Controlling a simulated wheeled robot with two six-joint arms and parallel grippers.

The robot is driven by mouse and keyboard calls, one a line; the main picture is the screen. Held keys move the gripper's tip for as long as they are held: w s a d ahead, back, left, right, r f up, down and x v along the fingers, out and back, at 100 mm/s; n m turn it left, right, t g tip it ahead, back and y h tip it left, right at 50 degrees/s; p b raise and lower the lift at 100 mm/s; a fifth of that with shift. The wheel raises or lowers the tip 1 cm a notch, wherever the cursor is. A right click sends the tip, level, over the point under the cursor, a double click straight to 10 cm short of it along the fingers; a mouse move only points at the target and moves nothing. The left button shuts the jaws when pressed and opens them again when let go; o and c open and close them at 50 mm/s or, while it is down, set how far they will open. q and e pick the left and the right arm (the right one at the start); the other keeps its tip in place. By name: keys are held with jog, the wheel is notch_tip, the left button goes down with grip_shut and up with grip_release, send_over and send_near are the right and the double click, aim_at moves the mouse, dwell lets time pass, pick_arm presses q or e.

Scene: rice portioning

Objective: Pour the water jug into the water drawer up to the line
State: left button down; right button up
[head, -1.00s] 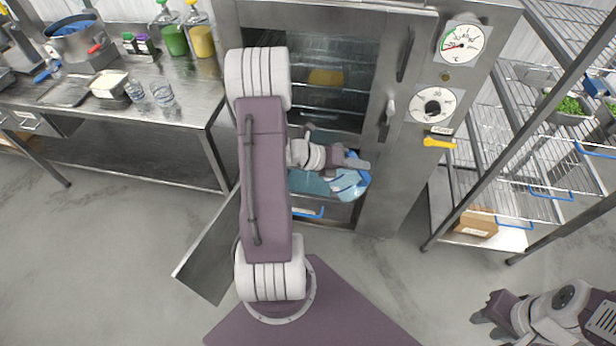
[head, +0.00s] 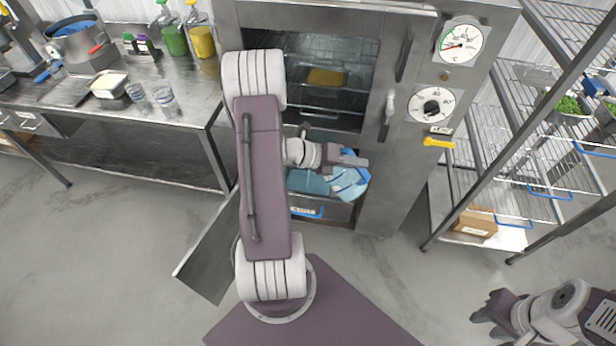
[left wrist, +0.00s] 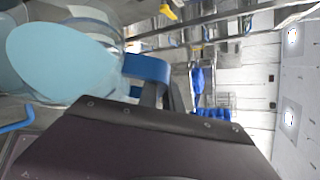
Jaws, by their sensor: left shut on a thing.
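The clear water jug with its blue handle (left wrist: 148,68) is held by my left gripper (head: 352,162). The jug (head: 350,184) is tilted over the water drawer (head: 308,209) at the bottom of the steel steamer cabinet. Pale blue water (left wrist: 62,60) shows inside the jug in the left wrist view. Blue water also shows in the drawer below. The drawer's fill line and exact level are hidden by my arm and the jug. My right gripper (head: 490,318) is at the lower right, empty and far from the drawer; its fingers look apart.
The cabinet's upper chamber holds a yellow item (head: 327,77) on a rack. Dials and a yellow lever (head: 438,142) are on its right. A wire shelf (head: 520,190) stands further right. A steel counter (head: 120,115) is at the left. The floor between is clear.

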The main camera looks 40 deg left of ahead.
pick_arm(q)
jog(key=shift+a, duration=0.2)
jog(key=shift+d, duration=0.1)
jog(key=shift+a, duration=0.3)
jog(key=shift+d, duration=0.2)
jog(key=shift+a, duration=0.2)
dwell(0.3)
